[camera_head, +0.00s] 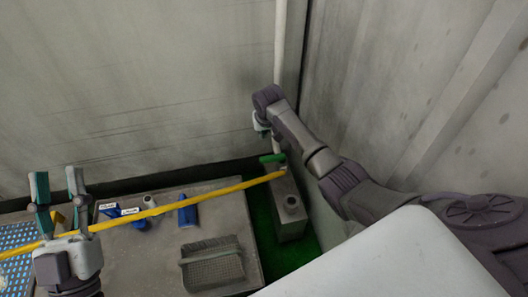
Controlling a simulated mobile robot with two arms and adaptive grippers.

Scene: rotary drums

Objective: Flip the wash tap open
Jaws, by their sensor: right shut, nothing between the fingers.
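The wash tap shows as a green handle (271,158) low on a thin pale pipe (280,60) that runs down the wall near the corner. A yellow hose (190,200) runs from beside the tap to the left edge. My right gripper (262,128) is at the pipe, a little above the green handle and apart from it. It is shut and empty; its fingers are small and partly hidden by the wrist. My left gripper (57,172) points up at the left, with its two fingers apart and nothing between them. The hose crosses the view at its fingers.
A grey metal box (288,207) with a round spout stands below the tap on a green floor. A grey table (160,262) holds a mesh basket (211,266), blue labelled items (137,221) and a blue piece (188,212). Walls close in behind and right.

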